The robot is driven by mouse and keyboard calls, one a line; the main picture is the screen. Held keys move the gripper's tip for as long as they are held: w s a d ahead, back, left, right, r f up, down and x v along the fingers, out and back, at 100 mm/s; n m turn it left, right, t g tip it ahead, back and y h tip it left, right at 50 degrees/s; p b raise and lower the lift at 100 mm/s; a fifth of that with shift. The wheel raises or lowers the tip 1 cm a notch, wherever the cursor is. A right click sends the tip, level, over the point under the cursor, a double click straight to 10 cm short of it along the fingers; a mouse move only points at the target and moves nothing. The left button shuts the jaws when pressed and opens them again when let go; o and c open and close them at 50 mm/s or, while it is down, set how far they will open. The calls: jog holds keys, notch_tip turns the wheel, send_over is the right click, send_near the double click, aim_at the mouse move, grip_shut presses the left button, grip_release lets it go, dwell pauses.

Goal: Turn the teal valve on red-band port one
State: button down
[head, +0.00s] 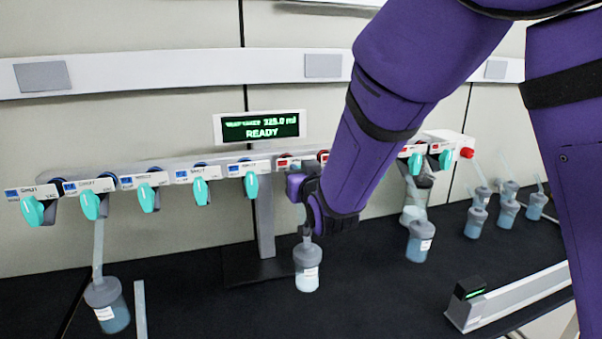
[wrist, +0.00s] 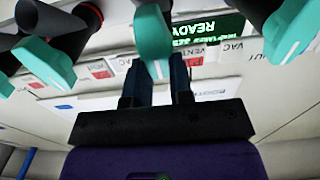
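The row of teal valves hangs from a grey manifold in the head view. The first red-band port label (head: 284,162) is just left of my purple arm; its valve is hidden there behind my gripper (head: 303,190). In the wrist view, which is upside down, a teal valve handle (wrist: 153,40) has its tip between the two dark fingers of my gripper (wrist: 160,80). The fingers stand on both sides of the handle. Whether they press on it does not show. A red-band VENT label (wrist: 193,56) is beside this handle.
Neighbouring teal valves flank the handle, on the left (wrist: 45,62) and right (wrist: 291,30) in the wrist view. A READY display (head: 261,127) stands above the manifold. Another flask (head: 108,304) is at left, and several are at right.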

jog(key=shift+d+m, duration=0.1)
jog(key=shift+m, duration=0.3)
jog(key=shift+w+d+f+m, duration=0.1)
jog(key=shift+d+f+m, duration=0.15)
jog(key=shift+m, duration=1.6)
jog(key=shift+w+d+f+m, duration=0.1)
jog(key=shift+d+m, duration=0.15)
jog(key=shift+m, duration=1.55)
jog(key=shift+w+d+f+m, duration=0.1)
jog(key=shift+d+f+m, duration=0.15)
jog(key=shift+m, duration=1.6)
jog(key=c, duration=1)
grip_release()
jog(key=shift+s, duration=0.15)
